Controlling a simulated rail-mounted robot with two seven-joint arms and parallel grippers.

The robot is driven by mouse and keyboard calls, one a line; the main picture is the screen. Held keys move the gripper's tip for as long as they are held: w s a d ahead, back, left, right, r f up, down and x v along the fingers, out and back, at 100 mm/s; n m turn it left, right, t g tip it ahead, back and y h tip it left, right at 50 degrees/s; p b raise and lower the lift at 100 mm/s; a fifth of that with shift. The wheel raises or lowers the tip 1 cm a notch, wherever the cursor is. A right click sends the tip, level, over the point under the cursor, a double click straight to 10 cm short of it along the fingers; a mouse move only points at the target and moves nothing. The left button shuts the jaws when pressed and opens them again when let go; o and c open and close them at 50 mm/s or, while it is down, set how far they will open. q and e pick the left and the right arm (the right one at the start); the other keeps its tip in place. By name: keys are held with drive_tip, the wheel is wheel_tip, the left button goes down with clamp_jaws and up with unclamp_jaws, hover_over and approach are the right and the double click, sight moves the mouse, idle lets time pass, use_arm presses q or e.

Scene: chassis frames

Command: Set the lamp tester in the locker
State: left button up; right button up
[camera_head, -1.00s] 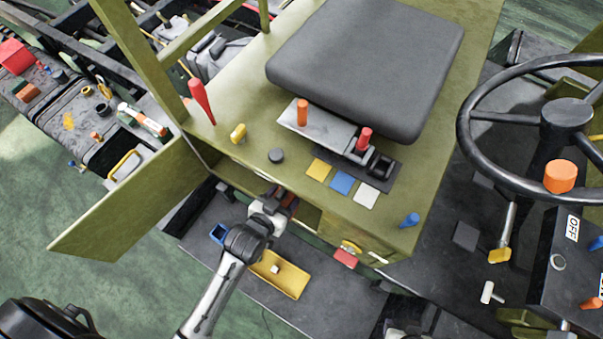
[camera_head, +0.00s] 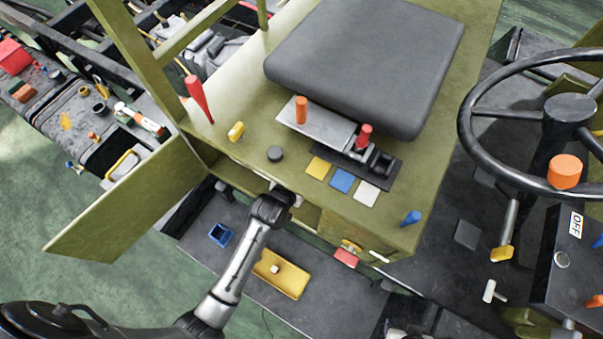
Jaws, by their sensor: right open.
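The locker is the olive compartment (camera_head: 306,215) under the seat box, its front open. Its door (camera_head: 125,205) is swung out to the left. My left arm comes in from the lower left, and its wrist is at the opening. My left gripper (camera_head: 284,192) is partly inside, under the top edge; its fingers are hidden. I cannot make out the lamp tester; it may be hidden by the wrist or the box. My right gripper (camera_head: 397,333) shows only as a small part at the bottom edge, open, away from the locker.
A yellow tray (camera_head: 292,284) with a small white piece and a blue open box (camera_head: 221,235) lie on the dark floor below the locker. A red block (camera_head: 345,258) sits at its right. The seat (camera_head: 370,60) is above; a steering wheel (camera_head: 470,130) is at right.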

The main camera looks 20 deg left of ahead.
use_arm(q)
drive_tip(key=shift+f, duration=0.3)
drive_tip(key=o, duration=1.5)
drive_tip(key=shift+o, duration=0.2)
drive_tip(key=p+v, duration=0.1)
drive_tip(key=v, duration=1.1)
drive_tip(key=shift+s, duration=0.15)
